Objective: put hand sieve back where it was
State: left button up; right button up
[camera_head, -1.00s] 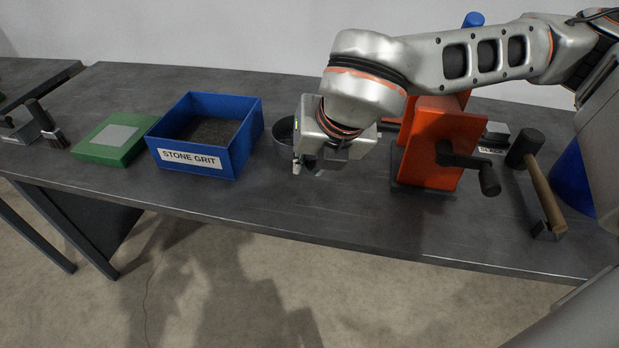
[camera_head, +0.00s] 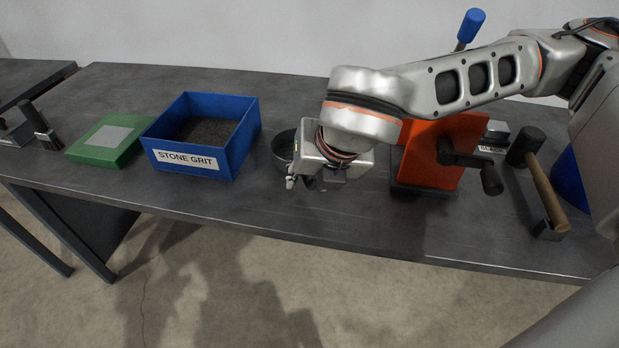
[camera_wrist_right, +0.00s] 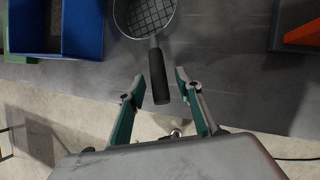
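The hand sieve (camera_wrist_right: 147,16) lies on the dark table, with its round mesh head at the top of the right wrist view and its black handle (camera_wrist_right: 159,78) pointing toward my gripper. In the head view only part of its round rim (camera_head: 282,147) shows, left of my right gripper (camera_head: 306,183), which hides the rest. In the right wrist view my right gripper (camera_wrist_right: 160,80) is open, its two fingers on either side of the handle's end with gaps visible. I cannot tell its exact height above the handle. My left gripper is not in view.
A blue bin labelled STONE GRIT (camera_head: 233,147) and a green block (camera_head: 103,151) stand left of the sieve. An orange crank device (camera_head: 425,168) stands to the right, with a hammer (camera_head: 545,182) beyond it. The table's front strip is mostly clear.

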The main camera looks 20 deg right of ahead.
jog(key=p+v, duration=0.1)
jog(key=v, duration=0.3)
jog(key=shift+r, duration=0.45)
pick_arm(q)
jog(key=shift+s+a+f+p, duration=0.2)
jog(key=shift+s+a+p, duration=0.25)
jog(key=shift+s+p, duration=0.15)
pick_arm(e)
jog(key=v, duration=0.7)
jog(key=shift+s, duration=0.2)
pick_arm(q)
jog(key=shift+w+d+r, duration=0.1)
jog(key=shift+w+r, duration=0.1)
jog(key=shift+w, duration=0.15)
pick_arm(e)
jog(key=shift+f, duration=0.1)
